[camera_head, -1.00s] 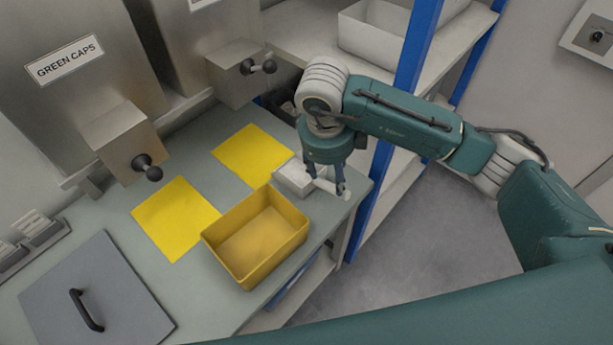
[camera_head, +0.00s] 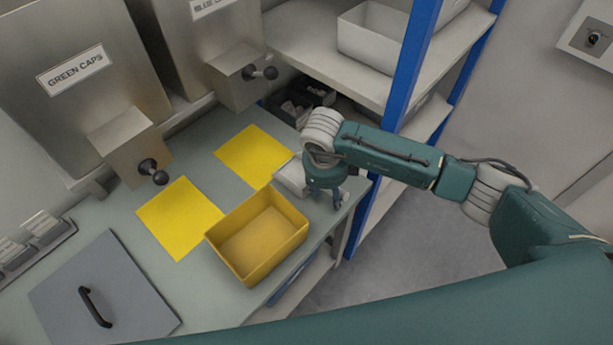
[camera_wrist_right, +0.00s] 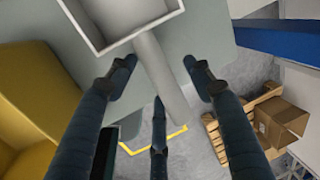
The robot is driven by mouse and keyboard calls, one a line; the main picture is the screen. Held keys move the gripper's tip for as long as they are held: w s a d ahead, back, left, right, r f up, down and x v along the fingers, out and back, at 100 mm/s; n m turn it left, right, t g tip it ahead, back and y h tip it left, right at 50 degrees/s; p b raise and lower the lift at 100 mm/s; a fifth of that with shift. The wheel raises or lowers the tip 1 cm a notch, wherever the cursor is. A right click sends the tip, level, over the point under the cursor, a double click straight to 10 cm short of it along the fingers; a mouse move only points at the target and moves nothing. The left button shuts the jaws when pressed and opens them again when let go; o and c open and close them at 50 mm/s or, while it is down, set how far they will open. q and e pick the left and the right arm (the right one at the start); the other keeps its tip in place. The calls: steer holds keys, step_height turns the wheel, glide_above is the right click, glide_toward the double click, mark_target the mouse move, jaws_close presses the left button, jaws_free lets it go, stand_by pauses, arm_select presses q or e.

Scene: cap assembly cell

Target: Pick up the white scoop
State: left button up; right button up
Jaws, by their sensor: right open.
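The white scoop (camera_head: 291,178) lies at the right end of the workbench, partly hidden by my right gripper (camera_head: 338,200) in the head view. In the right wrist view, the scoop's open box-shaped bowl (camera_wrist_right: 112,18) is at the top and its handle (camera_wrist_right: 160,75) points down the picture. My right gripper (camera_wrist_right: 165,80) is open, with its fingertips on both sides of the handle and a visible gap on each side. Whether the fingers are level with the handle cannot be told. My left gripper is not in view.
A yellow bin (camera_head: 257,238) stands on the workbench (camera_head: 205,155) left of the scoop. Two yellow mats (camera_head: 180,217) lie behind it. A grey lid with a black handle (camera_head: 105,290) lies at front left. A blue shelf post (camera_head: 405,75) rises behind my right arm.

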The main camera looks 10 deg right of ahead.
jaws_close()
steer(key=shift+r, duration=0.1)
